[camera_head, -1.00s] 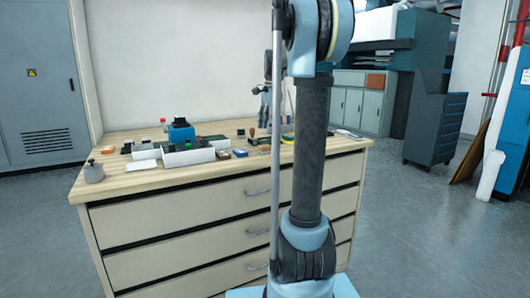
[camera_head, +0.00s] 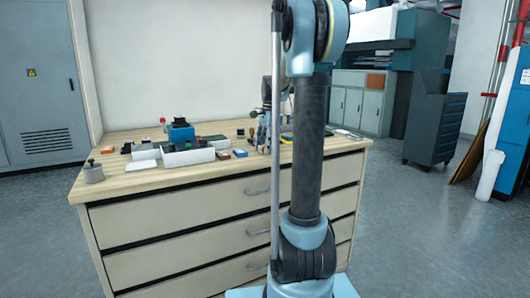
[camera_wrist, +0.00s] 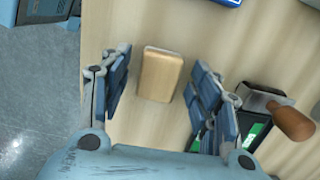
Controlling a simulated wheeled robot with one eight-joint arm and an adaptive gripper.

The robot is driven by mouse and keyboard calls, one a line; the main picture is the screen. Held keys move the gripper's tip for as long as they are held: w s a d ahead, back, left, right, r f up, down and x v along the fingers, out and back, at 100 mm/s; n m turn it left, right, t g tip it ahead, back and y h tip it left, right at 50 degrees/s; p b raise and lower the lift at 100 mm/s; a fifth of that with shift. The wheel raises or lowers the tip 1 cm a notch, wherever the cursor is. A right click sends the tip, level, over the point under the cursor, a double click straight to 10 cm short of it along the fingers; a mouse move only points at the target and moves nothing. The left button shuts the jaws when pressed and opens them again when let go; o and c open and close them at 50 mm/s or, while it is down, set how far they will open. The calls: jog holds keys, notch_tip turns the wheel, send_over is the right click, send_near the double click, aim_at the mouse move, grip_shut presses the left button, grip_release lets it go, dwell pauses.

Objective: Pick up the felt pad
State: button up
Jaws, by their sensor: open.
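A small tan rectangular block (camera_wrist: 161,74) with a pale end lies on the wooden table top in the wrist view. It may be the felt pad, but I cannot tell for sure. My gripper (camera_wrist: 158,66) is open, with one blue finger to the left of the block and one to the right, both apart from it. In the head view my gripper (camera_head: 264,143) is low over the table's front right part, partly behind my own arm. The block cannot be picked out there.
A wooden-handled tool (camera_wrist: 291,122) and a black-and-green item (camera_wrist: 256,131) lie close beside the right finger. A blue object (camera_wrist: 227,2) is at the top edge. White trays (camera_head: 188,157) and a grey weight (camera_head: 93,172) stand on the table (camera_head: 140,180) to the left.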

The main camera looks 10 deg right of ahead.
jog(key=c, duration=1.2)
jog(key=shift+c, duration=0.2)
notch_tip(320, 180, up, 10)
